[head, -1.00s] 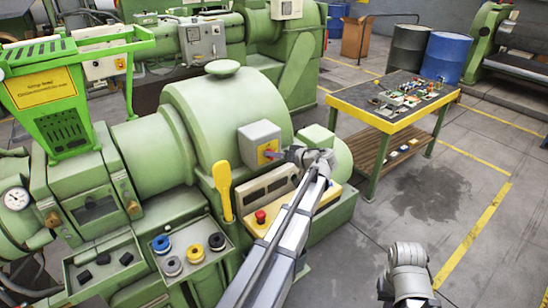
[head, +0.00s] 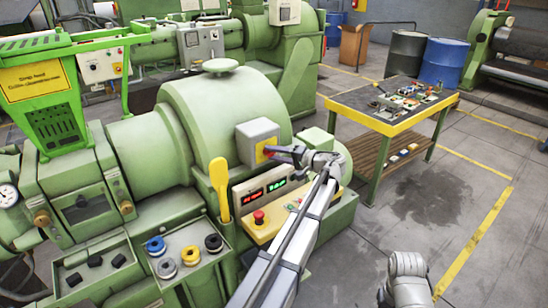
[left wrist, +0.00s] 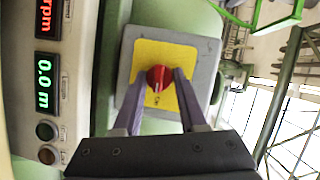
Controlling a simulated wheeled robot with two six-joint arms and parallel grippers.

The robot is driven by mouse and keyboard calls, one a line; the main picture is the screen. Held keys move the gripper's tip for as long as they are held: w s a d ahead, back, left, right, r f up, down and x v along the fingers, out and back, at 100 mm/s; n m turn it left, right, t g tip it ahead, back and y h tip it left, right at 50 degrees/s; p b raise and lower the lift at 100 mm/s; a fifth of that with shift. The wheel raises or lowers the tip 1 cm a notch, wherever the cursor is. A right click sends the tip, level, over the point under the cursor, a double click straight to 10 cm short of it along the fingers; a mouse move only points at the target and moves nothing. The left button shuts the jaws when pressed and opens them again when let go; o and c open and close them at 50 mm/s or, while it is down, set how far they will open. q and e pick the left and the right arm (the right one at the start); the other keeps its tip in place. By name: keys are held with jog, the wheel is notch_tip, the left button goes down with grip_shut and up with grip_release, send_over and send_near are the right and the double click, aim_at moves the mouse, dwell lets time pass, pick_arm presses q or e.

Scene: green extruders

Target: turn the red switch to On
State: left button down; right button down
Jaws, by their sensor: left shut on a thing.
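The red switch (left wrist: 159,78) is a round knob on a yellow plate (left wrist: 160,52) on the front of a grey box (left wrist: 128,46). In the left wrist view its pointer mark lies roughly along the gripper's fingers; its lettering is too small to read. My left gripper (left wrist: 160,74) has one finger on each side of the knob and is shut on it. In the head view the grey box (head: 256,138) stands on the green machine, and my left gripper (head: 270,151) reaches it from the right, hiding most of the knob.
A control panel with lit red and green displays (head: 275,186) and a red mushroom button (head: 259,217) lies below the box. A yellow lever (head: 220,185) stands to its left. A tray of spools (head: 190,256) is nearer. A yellow-edged table (head: 400,128) stands right, with clear floor before it.

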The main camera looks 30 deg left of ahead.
pick_arm(q)
jog(key=shift+m, duration=0.4)
jog(key=shift+c, duration=2.3)
grip_release()
jog(key=d, duration=0.7)
jog(key=shift+d+r+p, duration=0.3)
jog(key=shift+d+r, duration=0.1)
jog(key=s+d+f+m+h, duration=0.2)
jog(key=s+d+f+h, duration=0.5)
jog(key=s+d, duration=0.7)
jog(key=s+d+f+m+h, duration=0.3)
jog(key=s+d+f+h, duration=0.5)
jog(key=s+d+f, duration=0.4)
jog(key=s+d, duration=0.1)
jog(key=d, duration=0.2)
jog(key=shift+s+d+f, duration=0.15)
jog(key=shift+s, duration=0.2)
